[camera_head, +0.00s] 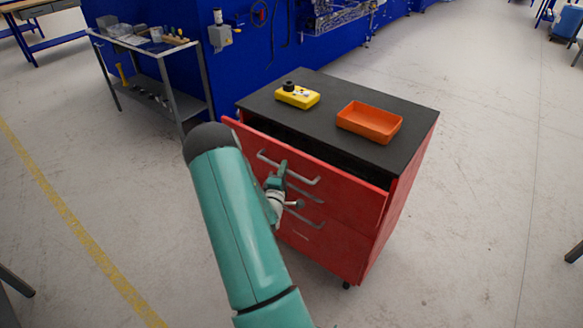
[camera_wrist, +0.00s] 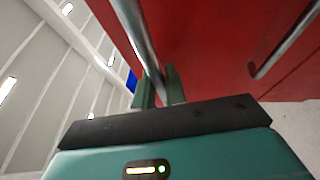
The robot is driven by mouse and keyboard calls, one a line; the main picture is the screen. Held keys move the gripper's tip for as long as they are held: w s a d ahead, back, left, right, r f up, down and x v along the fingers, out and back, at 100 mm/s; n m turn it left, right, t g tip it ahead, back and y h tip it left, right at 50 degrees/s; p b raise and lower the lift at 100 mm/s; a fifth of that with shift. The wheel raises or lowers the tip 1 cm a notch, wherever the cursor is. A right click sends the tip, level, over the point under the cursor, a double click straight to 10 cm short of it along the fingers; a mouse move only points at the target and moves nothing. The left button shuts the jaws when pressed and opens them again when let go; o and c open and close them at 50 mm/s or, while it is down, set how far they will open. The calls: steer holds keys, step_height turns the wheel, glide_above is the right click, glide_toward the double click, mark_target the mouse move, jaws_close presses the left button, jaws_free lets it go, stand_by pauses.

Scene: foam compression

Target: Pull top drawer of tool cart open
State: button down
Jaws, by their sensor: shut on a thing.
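The red tool cart (camera_head: 363,240) with a black top (camera_head: 345,130) stands in the middle of the head view. Its top drawer (camera_head: 340,185) stands slightly out from the body, with a dark gap behind its upper edge. The drawer has a grey bar handle (camera_head: 306,180). My gripper (camera_head: 281,172) is at the handle, and the wrist view shows its two fingers (camera_wrist: 158,88) shut on the bar (camera_wrist: 140,35), one on each side. My arm hides part of the cart's left front.
A yellow device (camera_head: 298,97) and an empty orange tray (camera_head: 369,122) sit on the cart top. Lower drawer handles (camera_head: 305,218) lie below. A grey side table (camera_head: 150,65) with tools stands behind left. The floor right of the cart is clear.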

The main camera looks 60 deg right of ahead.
steer(key=w+a, duration=0.3)
steer(key=a, duration=1.5)
steer(key=shift+a, duration=0.3)
steer(key=c, duration=1.5)
jaws_free()
steer(key=shift+o, duration=0.2)
steer(key=v, duration=1.3)
steer(key=shift+a, duration=0.4)
steer(key=shift+f, duration=0.15)
